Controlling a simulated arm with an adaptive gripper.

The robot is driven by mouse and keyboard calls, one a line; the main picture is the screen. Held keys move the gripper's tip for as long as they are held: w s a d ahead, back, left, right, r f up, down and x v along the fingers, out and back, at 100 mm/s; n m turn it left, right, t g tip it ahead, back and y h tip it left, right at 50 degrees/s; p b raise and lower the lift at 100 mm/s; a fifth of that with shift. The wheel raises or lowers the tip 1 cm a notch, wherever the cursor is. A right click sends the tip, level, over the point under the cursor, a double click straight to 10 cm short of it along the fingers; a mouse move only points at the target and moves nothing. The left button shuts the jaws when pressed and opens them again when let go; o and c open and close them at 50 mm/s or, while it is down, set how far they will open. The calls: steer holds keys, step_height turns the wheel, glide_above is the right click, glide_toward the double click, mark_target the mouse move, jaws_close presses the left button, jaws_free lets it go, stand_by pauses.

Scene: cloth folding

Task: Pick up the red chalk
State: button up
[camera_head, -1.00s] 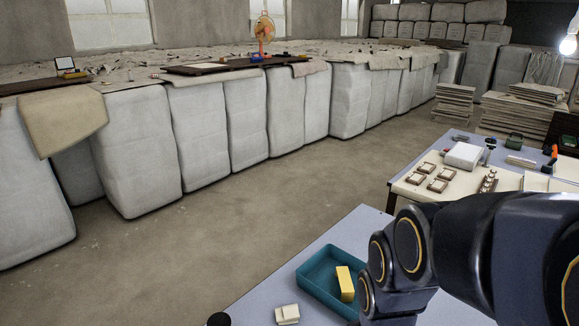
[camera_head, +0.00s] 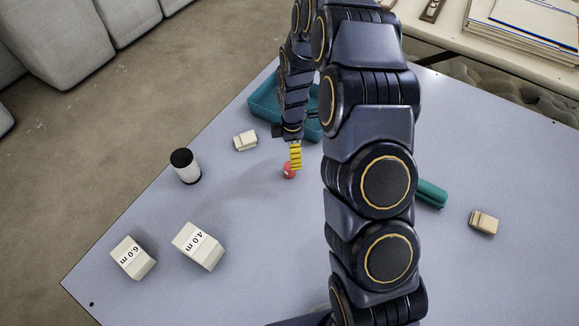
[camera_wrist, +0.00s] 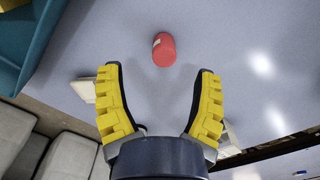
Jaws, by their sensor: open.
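The red chalk (camera_head: 289,170) is a short red cylinder on the pale blue table. In the head view it sits right by the tip of my yellow-fingered gripper (camera_head: 295,158), which partly covers it. In the wrist view the red chalk (camera_wrist: 164,50) lies ahead of the fingertips, roughly centred between them. My gripper (camera_wrist: 158,72) is open with nothing between its fingers. I cannot tell exactly how high the fingertips are above the table.
A teal tray (camera_head: 262,106) stands behind the gripper. A cream block (camera_head: 245,140) and a black-capped white jar (camera_head: 185,166) are to the left. Two labelled white blocks (camera_head: 198,246) are nearer. A teal brush (camera_head: 432,193) and a wooden block (camera_head: 483,222) are right of my arm.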

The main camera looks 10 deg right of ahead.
mark_target(290, 169)
steer(key=f, duration=0.7)
steer(key=shift+s+a, duration=0.3)
steer(key=shift+r, duration=0.1)
jaws_close()
